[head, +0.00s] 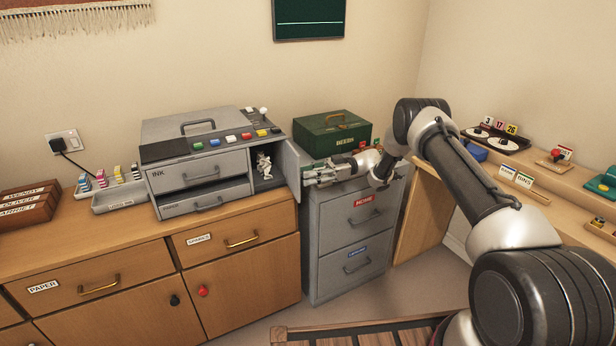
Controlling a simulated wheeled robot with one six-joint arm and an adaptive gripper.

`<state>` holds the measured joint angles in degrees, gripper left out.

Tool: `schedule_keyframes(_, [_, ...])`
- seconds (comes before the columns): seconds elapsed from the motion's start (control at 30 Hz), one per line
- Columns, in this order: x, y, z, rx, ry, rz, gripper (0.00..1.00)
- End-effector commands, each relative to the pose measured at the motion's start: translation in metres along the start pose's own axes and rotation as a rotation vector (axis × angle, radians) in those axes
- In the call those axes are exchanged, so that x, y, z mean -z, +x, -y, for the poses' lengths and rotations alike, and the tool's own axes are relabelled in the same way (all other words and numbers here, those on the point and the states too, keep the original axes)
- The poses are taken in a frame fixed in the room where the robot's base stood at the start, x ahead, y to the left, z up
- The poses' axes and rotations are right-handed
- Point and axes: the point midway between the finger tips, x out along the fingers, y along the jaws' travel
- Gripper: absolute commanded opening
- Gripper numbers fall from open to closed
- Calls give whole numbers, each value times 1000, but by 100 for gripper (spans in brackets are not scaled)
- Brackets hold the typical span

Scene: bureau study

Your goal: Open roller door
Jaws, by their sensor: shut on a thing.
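The grey office machine (205,150) stands on the wooden cabinet top. Its roller door (289,168) is a narrow grey panel at the right end of the front. The door stands swung open, showing a dark compartment with a pale roller part (264,165) inside. My gripper (309,178) reaches in from the right and is shut at the door's outer edge. The exact grip point and any door handle are hidden or too small to make out.
A grey filing cabinet (347,245) stands below my gripper, with a green box (332,137) on top. A tray of small bottles (118,196) is left of the machine. A wooden desk (545,180) with trays is at the right.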

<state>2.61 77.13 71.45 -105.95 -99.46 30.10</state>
Motion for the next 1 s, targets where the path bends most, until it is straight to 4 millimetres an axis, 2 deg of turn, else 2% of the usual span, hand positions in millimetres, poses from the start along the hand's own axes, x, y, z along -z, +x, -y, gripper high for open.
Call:
schedule_keyframes(0.57, [1, 0, -1, 35, -1, -2, 0])
schedule_keyframes(0.6, [1, 0, -1, 35, -1, -2, 30])
schedule_keyframes(0.7, [1, 0, -1, 34, -1, -2, 48])
schedule_keyframes(1.0, [0, 0, -1, 33, 0, -1, 49])
